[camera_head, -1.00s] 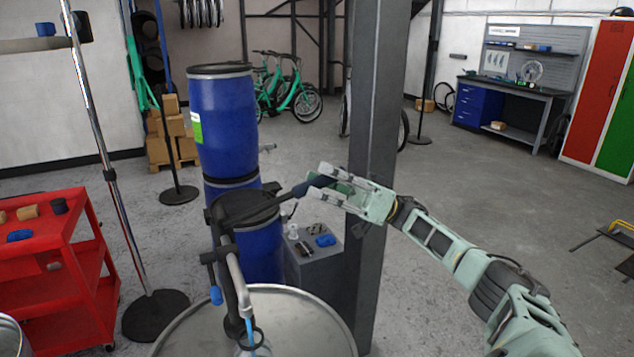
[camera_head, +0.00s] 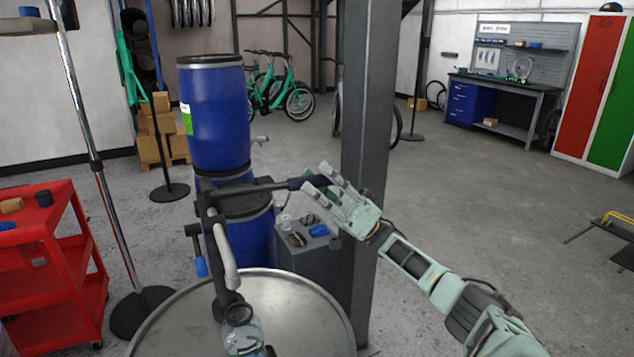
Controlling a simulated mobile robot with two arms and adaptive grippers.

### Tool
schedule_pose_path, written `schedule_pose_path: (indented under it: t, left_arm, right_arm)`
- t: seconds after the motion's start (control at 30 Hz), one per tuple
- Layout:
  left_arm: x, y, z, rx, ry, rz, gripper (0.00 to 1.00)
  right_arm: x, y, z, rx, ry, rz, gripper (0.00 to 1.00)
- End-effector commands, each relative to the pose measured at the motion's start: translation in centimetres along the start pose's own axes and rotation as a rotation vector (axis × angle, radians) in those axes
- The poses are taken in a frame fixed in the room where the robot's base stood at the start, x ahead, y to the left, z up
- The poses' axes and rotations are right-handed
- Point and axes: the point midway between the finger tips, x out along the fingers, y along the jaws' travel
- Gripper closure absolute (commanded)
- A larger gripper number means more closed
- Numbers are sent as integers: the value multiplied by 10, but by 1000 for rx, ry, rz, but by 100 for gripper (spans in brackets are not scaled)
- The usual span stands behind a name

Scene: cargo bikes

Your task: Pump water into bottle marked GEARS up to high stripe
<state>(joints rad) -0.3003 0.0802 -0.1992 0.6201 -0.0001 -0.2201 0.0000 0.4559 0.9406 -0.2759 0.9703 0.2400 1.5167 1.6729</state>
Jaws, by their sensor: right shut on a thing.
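My right gripper (camera_head: 318,189) is shut on the dark grip of the pump handle (camera_head: 262,187), a lever that runs left to the pump on the drum. The pump spout (camera_head: 224,258) curves down at the front. Below it a clear bottle (camera_head: 243,338) stands at the bottom edge, within a dark ring (camera_head: 238,314). No water stream shows at the spout now. The bottle's marking, stripes and water level cannot be made out from here. My left gripper is not in view.
A round metal drum top (camera_head: 290,310) fills the front. Stacked blue barrels (camera_head: 215,115) stand behind the pump. A grey post (camera_head: 365,130) rises close to my right gripper. A grey box (camera_head: 315,250) holds small items.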

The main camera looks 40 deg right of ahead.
Motion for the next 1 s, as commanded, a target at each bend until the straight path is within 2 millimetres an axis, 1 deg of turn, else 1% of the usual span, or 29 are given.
schedule_pose_path:
  t: [0.03,0.1,0.13,0.33,0.67,0.77,1.0]
  left_arm:
    - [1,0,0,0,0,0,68]
    - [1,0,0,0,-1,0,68]
    - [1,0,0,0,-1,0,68]
    - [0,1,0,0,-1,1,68]
    - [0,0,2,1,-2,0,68]
    - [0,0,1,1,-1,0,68]
    - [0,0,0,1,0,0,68]
  right_arm:
    - [-3,2,5,7,-6,7,100]
    - [-4,2,6,8,-7,7,100]
    - [-4,2,6,8,-7,7,77]
    - [-2,1,4,6,-5,4,60]
    - [-3,1,3,4,-4,3,60]
    - [-11,1,2,4,-3,5,60]
    - [-47,1,2,3,-3,6,60]
